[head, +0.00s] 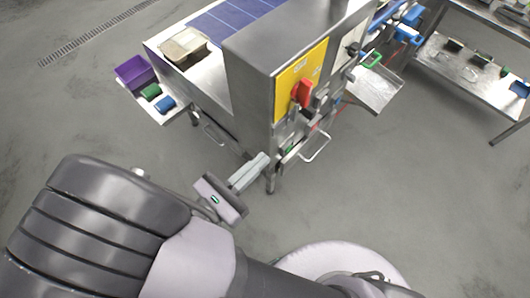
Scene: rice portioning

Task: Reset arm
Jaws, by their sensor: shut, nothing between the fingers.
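My gripper (259,165) is in the middle of the head view, at the end of my arm, which comes in from the lower left. Its two light grey fingers lie together, shut with nothing between them. The fingertips overlap the lower corner of the steel machine (255,75) in the picture; I cannot tell whether they touch it. Part of my arm's own links and round base fill the bottom of the view.
The machine has a yellow panel (312,68) with a red switch (302,92). A purple bin (134,72), a green block (151,91) and a blue block (165,104) sit on a side shelf. A steel table (455,92) stands at the right. Grey floor (420,200) is clear at the lower right.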

